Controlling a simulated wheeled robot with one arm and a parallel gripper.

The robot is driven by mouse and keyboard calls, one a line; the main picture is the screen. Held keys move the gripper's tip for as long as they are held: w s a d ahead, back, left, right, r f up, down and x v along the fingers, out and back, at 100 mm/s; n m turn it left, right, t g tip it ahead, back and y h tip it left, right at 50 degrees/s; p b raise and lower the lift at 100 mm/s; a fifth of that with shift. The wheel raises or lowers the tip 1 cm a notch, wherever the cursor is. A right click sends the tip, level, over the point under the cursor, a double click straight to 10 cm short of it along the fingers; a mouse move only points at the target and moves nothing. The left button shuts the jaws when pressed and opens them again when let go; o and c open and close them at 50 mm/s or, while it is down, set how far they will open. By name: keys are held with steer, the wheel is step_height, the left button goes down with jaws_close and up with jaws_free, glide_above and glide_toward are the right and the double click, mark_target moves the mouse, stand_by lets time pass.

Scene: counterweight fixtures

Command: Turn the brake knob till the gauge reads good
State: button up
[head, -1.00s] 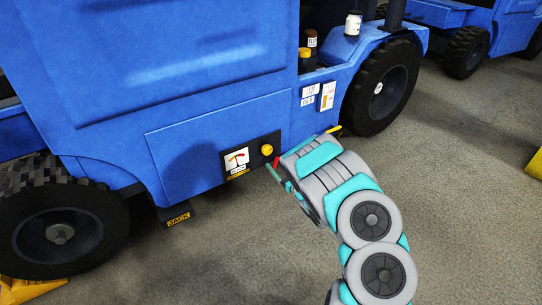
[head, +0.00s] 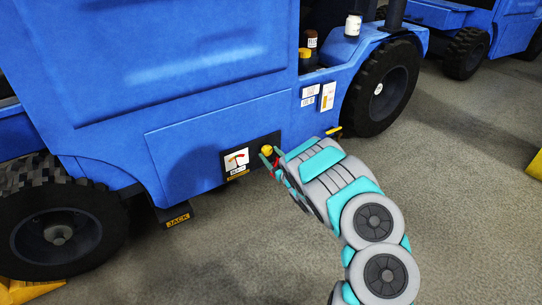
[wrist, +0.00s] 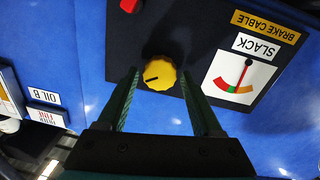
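The yellow brake knob (head: 266,150) sits on a black panel on the blue vehicle's side. In the wrist view the knob (wrist: 160,74) has a dark pointer mark and lies between the tips of my gripper (wrist: 159,76). The fingers are open, one on each side; I cannot tell if they touch it. In the head view my gripper (head: 270,156) partly covers the panel. The white gauge (head: 236,161) is left of the knob. In the wrist view the gauge (wrist: 238,78) is upside down, with a coloured band; its label (wrist: 256,46) reads SLACK.
A yellow BRAKE CABLE label (wrist: 265,27) is on the panel. A red part (wrist: 130,5) shows at the wrist view's top edge. Bottles (head: 353,24) stand on the vehicle's ledge. Wheels (head: 382,86) flank the panel. The floor at right is open.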

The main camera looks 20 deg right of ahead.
jaws_close()
stand_by(0.3)
steer(key=shift+r+m+p, duration=0.1)
steer(key=shift+m+p, duration=0.2)
steer(key=shift+p, duration=0.2)
steer(key=m+p, duration=0.2)
steer(key=p, duration=0.1)
steer(key=shift+r+m, duration=0.15)
steer(key=shift+m, duration=0.15)
steer(key=m+p, duration=0.2)
steer(key=p, duration=0.1)
steer(key=shift+m, duration=0.4)
steer(key=shift+m+p, duration=0.3)
steer(key=shift+p, duration=0.15)
steer(key=shift+f, duration=0.2)
